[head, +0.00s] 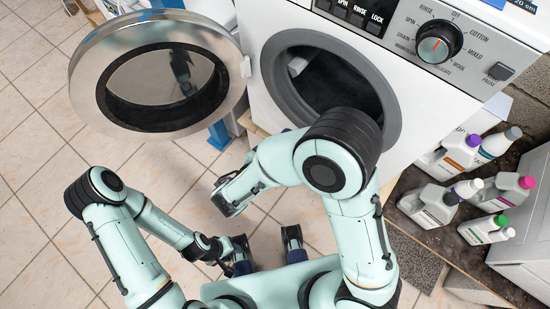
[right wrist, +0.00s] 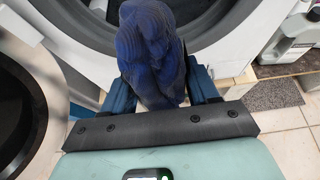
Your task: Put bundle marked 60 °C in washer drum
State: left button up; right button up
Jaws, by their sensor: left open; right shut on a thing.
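The washer (head: 412,88) stands with its round door (head: 90,75) swung open to the left. Its drum opening (head: 335,75) is dark inside. In the right wrist view, my right gripper (right wrist: 165,92) is shut on a dark blue bundle (right wrist: 152,50). The bundle is in front of the lower part of the opening's grey rim (right wrist: 212,45); no marking is readable on it. My right forearm is below the opening in the head view, and I cannot make out the bundle there. My left gripper (head: 268,258) is open and empty, low over the floor.
Several detergent bottles (head: 460,150) stand on a shelf to the right of the washer. A dial (head: 438,42) and buttons are on the washer's front panel. The open door takes up room at the left. The tiled floor (head: 35,150) is clear at lower left.

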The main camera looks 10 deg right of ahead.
jog(key=w+d+f, duration=0.3)
jog(key=w+d, duration=1.7)
jog(key=w, duration=0.1)
pick_arm(q)
jog(key=shift+w+f+t+b, duration=0.15)
jog(key=shift+w+f+b, duration=0.2)
jog(key=shift+f+b, duration=0.5)
jog(key=shift+w+f+t+b, duration=0.15)
jog(key=shift+w+f+b, duration=0.15)
jog(key=shift+f+b, duration=0.55)
pick_arm(e)
jog(key=w+d+f, duration=0.5)
jog(key=w+f, duration=0.2)
jog(key=shift+w, duration=0.3)
pick_arm(q)
jog(key=shift+r, duration=0.25)
pick_arm(e)
jog(key=o, duration=1.2)
jog(key=shift+o, duration=0.2)
jog(key=shift+o, duration=0.8)
pick_arm(q)
jog(key=shift+w+r+p, duration=0.1)
jog(key=shift+r+p, duration=0.4)
jog(key=shift+r, duration=0.2)
pick_arm(e)
jog(key=v, duration=0.7)
